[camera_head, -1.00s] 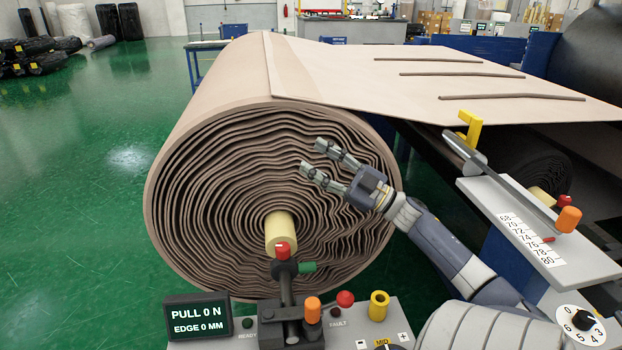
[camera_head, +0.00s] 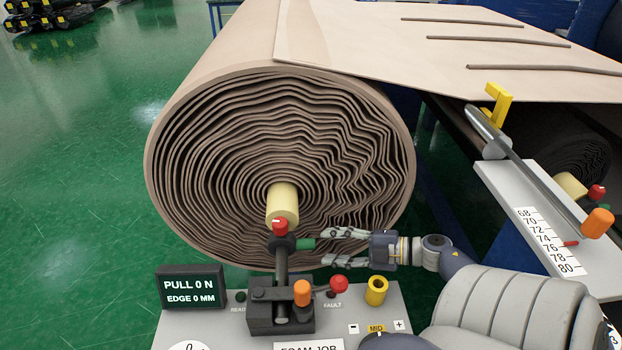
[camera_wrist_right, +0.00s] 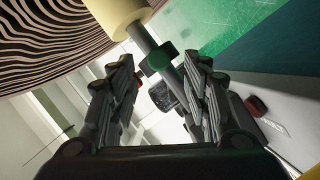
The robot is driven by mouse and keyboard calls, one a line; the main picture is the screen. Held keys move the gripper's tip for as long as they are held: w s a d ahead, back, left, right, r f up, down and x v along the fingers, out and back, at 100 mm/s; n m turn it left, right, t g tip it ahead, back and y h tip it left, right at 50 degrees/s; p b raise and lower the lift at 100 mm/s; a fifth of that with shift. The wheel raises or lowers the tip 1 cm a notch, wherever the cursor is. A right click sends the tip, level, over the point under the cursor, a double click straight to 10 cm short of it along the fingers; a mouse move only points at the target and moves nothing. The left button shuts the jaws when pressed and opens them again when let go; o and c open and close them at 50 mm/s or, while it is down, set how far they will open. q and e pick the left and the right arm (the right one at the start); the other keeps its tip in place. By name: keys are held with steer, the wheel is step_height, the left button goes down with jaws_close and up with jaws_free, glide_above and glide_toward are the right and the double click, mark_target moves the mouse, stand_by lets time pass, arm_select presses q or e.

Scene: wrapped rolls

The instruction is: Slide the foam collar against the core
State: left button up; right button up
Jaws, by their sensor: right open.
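A pale yellow cylinder (camera_head: 282,203) sticks out of the middle of the big wavy beige roll (camera_head: 240,130). It also shows at the top of the wrist view (camera_wrist_right: 118,14). I cannot tell which part is the foam collar and which the core. Below the cylinder, a dark upright lever (camera_head: 281,262) carries a red knob (camera_head: 279,225) and a short green side handle (camera_head: 305,244). My right gripper (camera_head: 326,247) is open and empty, its fingertips just right of the green handle. In the right wrist view, the green end (camera_wrist_right: 158,63) appears between the fingers. My left gripper is out of view.
A grey console (camera_head: 225,322) stands in front, with a display (camera_head: 192,287) reading PULL 0 N, EDGE 0 MM, an orange knob (camera_head: 302,292), a red knob (camera_head: 339,284) and a yellow hollow cylinder (camera_head: 376,290). A scale plate (camera_head: 525,205) is at right.

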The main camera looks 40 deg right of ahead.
mark_target(310, 244)
steer(key=b+x, duration=0.2)
steer(key=x, duration=0.4)
steer(key=shift+w+f, duration=0.15)
steer(key=shift+w+a, duration=0.1)
steer(key=shift+w, duration=0.05)
